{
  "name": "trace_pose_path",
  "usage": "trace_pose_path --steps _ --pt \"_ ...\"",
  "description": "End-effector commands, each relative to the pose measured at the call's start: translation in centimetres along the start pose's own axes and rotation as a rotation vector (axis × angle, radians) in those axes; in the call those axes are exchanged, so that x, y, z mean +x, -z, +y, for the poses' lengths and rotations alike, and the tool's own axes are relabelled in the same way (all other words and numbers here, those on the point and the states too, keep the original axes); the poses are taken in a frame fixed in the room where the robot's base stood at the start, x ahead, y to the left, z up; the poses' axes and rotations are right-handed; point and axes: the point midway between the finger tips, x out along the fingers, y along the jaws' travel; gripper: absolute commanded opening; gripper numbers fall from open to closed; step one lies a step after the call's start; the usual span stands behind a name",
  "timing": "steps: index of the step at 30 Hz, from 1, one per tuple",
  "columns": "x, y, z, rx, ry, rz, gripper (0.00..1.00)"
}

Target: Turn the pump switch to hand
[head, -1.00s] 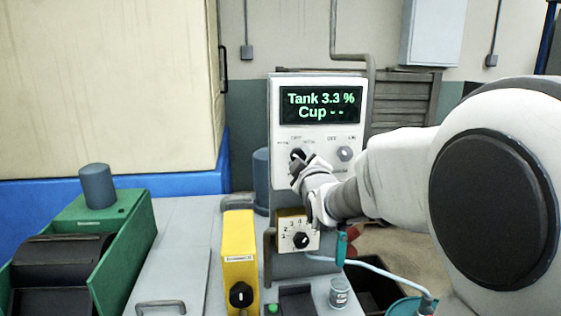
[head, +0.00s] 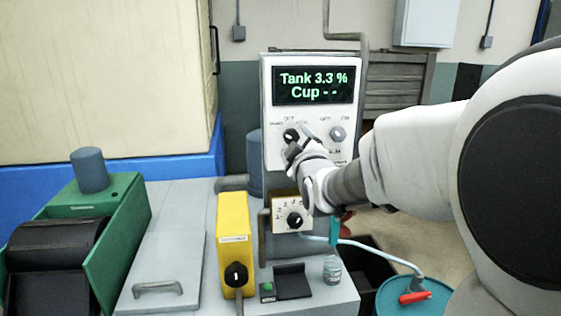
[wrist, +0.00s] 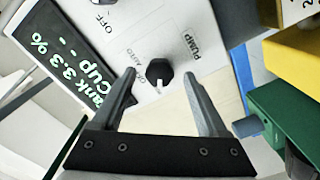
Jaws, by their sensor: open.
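The pump switch is a black knob on the white control panel (head: 347,68); the knob (head: 291,135) shows at the panel's lower left in the head view, with small labels above it. In the wrist view the knob (wrist: 161,77) has a white mark on its face, with PUMP and AUTO lettering near it. I cannot tell for certain which position it points to. My gripper (wrist: 162,73) is open, its two fingers on either side of the knob with gaps visible. In the head view my gripper (head: 294,150) reaches the knob from the lower right, partly covering it.
A second grey knob (head: 337,134) sits to the right on the panel. Below are a small box with a numbered dial (head: 292,214), a yellow box with a black knob (head: 233,245) and a small cup (head: 332,270). A green machine (head: 125,220) stands at left.

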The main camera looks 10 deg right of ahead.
Motion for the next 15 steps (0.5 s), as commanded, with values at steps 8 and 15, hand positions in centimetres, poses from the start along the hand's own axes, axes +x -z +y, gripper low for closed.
trace_pose_path --steps 8,15 --pt "-5.5 0.1 0.2 0.002 -0.003 0.001 0.77" --pt "-9.9 0.1 0.2 0.001 -0.003 0.001 0.77"
